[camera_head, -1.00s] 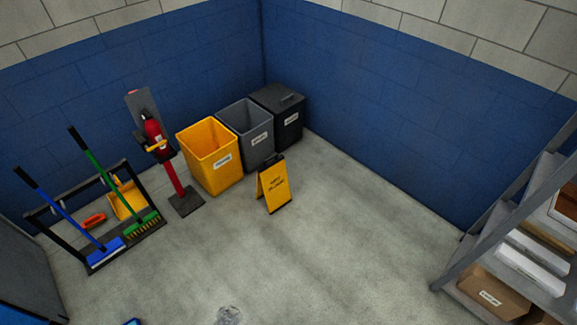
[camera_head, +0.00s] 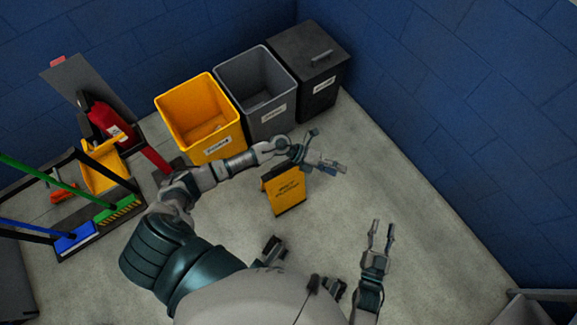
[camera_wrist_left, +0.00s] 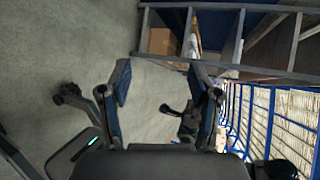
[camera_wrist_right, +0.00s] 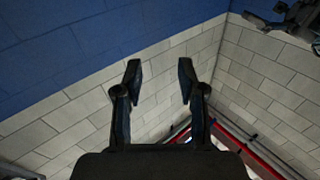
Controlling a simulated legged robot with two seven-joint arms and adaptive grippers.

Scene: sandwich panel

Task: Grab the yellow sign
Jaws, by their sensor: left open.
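The yellow sign (camera_head: 288,194) stands on the grey floor in front of the bins, with dark lettering on its face. My left gripper (camera_head: 335,166) is at the upper right of the sign in the head view, and my left forearm and wrist pass just above the sign's top edge. Its fingers are apart and empty in the left wrist view (camera_wrist_left: 160,78). My right gripper (camera_head: 381,232) is to the lower right of the sign, pointing away from me, open and empty. It also shows open in the right wrist view (camera_wrist_right: 160,75). Neither wrist view shows the sign.
A yellow bin (camera_head: 205,112), a grey bin (camera_head: 262,92) and a black lidded bin (camera_head: 309,75) line the blue wall behind the sign. A red extinguisher (camera_head: 107,122) on a stand and a broom rack are at the left.

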